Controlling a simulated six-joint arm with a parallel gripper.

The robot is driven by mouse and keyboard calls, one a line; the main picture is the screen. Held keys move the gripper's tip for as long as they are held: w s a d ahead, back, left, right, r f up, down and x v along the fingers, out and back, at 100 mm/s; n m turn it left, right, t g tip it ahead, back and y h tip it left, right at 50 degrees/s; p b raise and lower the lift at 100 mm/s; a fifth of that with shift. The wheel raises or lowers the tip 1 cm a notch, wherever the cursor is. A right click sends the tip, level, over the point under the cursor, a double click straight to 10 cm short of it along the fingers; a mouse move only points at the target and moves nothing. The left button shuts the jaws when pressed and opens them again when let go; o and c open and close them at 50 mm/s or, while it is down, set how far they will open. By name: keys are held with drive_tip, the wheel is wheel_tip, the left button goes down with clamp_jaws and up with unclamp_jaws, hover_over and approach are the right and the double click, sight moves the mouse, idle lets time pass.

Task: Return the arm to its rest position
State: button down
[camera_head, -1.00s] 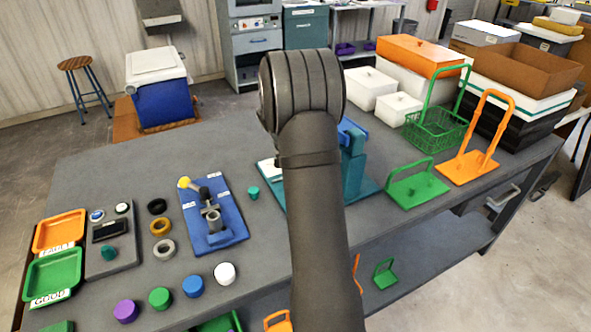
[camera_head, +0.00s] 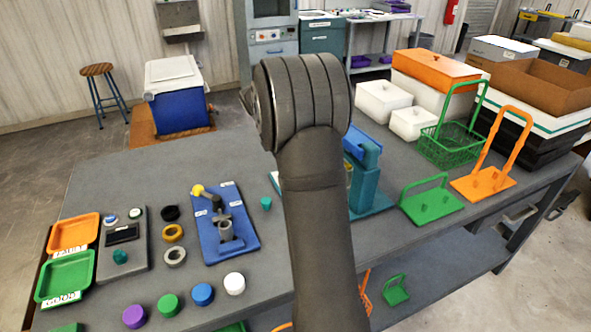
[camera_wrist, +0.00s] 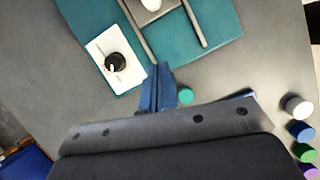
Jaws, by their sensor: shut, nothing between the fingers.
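My arm rises through the middle of the head view, with its rounded dark joint high in front of the bench (camera_head: 110,175). My gripper (camera_wrist: 158,75) shows in the wrist view as blue fingers closed together, with nothing between them. It is above the bench, beside a white plate (camera_wrist: 100,50) with a black knob on a teal base (camera_wrist: 225,22). A small teal part (camera_wrist: 185,96) lies just right of the fingers in that view; I cannot tell the height between them. In the head view the arm hides most of the gripper.
A teal press (camera_head: 366,185) stands behind my arm. A blue fixture (camera_head: 240,245), coloured caps (camera_head: 203,294), an orange tray (camera_head: 73,232) and a green tray (camera_head: 66,275) are left. A green stand (camera_head: 432,205), green basket (camera_head: 450,150) and orange stand (camera_head: 485,182) are right.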

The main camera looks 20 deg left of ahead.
drive_tip(key=shift+s+a+r, duration=0.1)
drive_tip(key=shift+r, duration=0.25)
drive_tip(key=x, duration=1)
drive_tip(key=shift+w+d, duration=0.3)
drive_tip(key=shift+d, duration=0.2)
drive_tip(key=shift+w+d, duration=0.3)
drive_tip(key=shift+d, duration=0.25)
drive_tip(key=shift+w+d, duration=0.35)
drive_tip(key=shift+d, duration=0.2)
drive_tip(key=c, duration=2.1)
unclamp_jaws()
